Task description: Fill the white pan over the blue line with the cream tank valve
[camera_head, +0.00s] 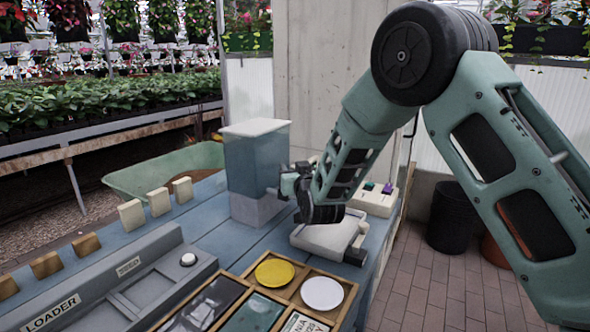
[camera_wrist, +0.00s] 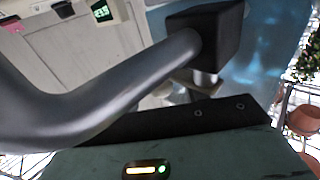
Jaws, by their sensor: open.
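The tank (camera_head: 257,160) is a translucent blue box with a pale lid, standing on a whitish base on the blue table. My gripper (camera_head: 286,184) is at the tank's right side, low on its front, and open. Its tips overlap the tank in the picture, so I cannot tell contact. In the wrist view, a black fingertip block (camera_wrist: 205,35) is in front of the blue tank wall (camera_wrist: 262,65). A small cream part (camera_wrist: 203,88) shows below it, perhaps the valve, mostly hidden. A white device (camera_head: 322,238), possibly with the pan, lies under my wrist; pan and blue line are not clear.
A wooden tray with a yellow disc (camera_head: 275,272) and a white disc (camera_head: 322,293) is at the front. A grey loader block (camera_head: 120,285) is at left, with cream and brown blocks behind it. A pale box with coloured buttons (camera_head: 374,200) stands behind my wrist.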

